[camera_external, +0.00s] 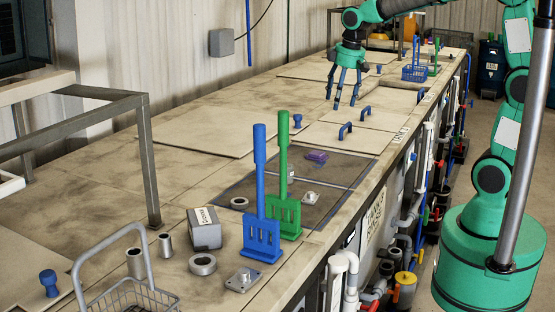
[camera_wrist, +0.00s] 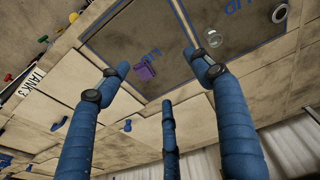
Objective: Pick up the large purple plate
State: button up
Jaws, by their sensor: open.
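The purple plate (camera_external: 317,155) lies on the dark blue-edged mat (camera_external: 340,166), near its far side, in the external view. In the wrist view the purple plate (camera_wrist: 146,71) lies on the same dark mat, beyond my fingertips. A small purple part stands on it. My gripper (camera_external: 345,98) is open and empty, with its blue fingers pointing down over the bench beyond the mat. In the wrist view my gripper (camera_wrist: 150,80) shows three spread fingers with nothing between them. The plate is apart from the fingers.
A green rack (camera_external: 284,210) and a blue rack (camera_external: 261,235) with tall handles stand at the mat's near end. A grey box (camera_external: 204,228), several metal rings and cylinders, and a wire basket (camera_external: 130,297) are nearer. Tank lids with blue handles (camera_external: 345,131) lie beyond the mat.

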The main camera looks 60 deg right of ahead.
jog(key=w+d+f+n+g+p, duration=0.1)
jog(key=w+d+f+g+p, duration=0.1)
jog(key=w+d+f, duration=0.9)
jog(key=w+d+p, duration=0.1)
jog(key=w+d, duration=0.1)
jog(key=shift+d+f+p, duration=0.2)
jog(key=shift+d+p, duration=0.15)
jog(key=shift+p, duration=0.05)
send_over(317, 153)
jog(key=shift+w+d+f, duration=0.1)
jog(key=shift+d+f, duration=0.1)
jog(key=shift+f, duration=1.95)
jog(key=shift+d+f, duration=0.15)
jog(key=shift+f, duration=2)
jog(key=shift+f, duration=0.1)
jog(key=shift+a+f, duration=0.2)
jog(key=shift+f, duration=2.3)
